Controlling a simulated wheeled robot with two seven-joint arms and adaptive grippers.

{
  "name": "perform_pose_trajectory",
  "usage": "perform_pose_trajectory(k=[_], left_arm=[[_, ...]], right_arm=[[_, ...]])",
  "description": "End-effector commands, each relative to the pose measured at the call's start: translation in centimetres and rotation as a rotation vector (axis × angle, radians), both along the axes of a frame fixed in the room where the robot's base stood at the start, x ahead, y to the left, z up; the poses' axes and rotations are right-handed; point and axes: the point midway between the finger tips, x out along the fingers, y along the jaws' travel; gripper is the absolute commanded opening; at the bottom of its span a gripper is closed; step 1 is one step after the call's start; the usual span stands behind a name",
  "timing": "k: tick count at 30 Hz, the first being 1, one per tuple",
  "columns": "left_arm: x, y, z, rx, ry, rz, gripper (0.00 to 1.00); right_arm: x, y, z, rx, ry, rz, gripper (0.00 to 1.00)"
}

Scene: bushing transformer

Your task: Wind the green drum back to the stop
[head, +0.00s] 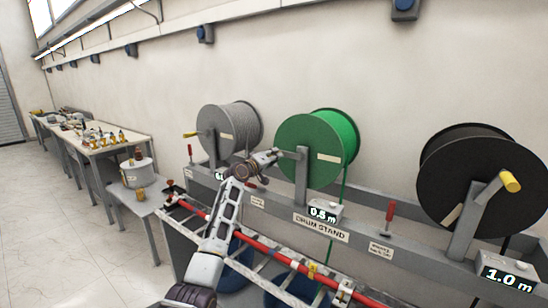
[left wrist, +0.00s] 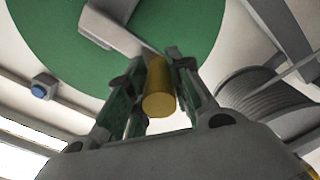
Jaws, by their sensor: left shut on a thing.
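The green drum (head: 300,140) stands on the drum stand (head: 380,240) in the middle of the head view, with green cable hanging down from it. Its counter (head: 324,212) reads 0.5 m. My left gripper (head: 275,157) is at the drum's crank on its front left side. In the left wrist view, my left gripper (left wrist: 166,85) is shut on the yellow crank handle (left wrist: 159,100), which sits between the two fingers. The green drum face (left wrist: 60,50) shows behind. The handle is hidden by the gripper in the head view. My right gripper is not in view.
A grey drum (head: 240,125) stands to the left and a black drum (head: 480,175) with a yellow handle (head: 510,181) to the right; its counter (head: 508,279) reads 1.0 m. Red-handled levers (head: 389,213) stand along the stand. A red rail (head: 260,248) runs in front. Workbenches stand far left.

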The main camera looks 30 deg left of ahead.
Motion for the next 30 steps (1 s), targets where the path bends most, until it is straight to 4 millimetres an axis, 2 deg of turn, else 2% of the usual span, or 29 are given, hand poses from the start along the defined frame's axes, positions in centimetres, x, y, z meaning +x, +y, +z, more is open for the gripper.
perform_pose_trajectory(k=[1,13,14,18,30], left_arm=[[0.07,-0.09,-1.54,0.008,0.026,-0.003,0.00],[0.07,-0.09,-1.54,0.007,0.026,-0.003,0.00],[0.07,-0.09,-1.54,0.007,0.026,-0.003,0.26],[0.06,-0.10,-1.53,0.006,0.027,-0.004,0.44],[0.04,-0.18,-0.88,0.001,0.015,-0.005,0.45]], right_arm=[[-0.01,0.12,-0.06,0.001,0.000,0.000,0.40],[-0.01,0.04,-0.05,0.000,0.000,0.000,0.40],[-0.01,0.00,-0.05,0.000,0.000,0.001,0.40],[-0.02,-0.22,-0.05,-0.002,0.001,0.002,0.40],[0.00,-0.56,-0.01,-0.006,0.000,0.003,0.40]])
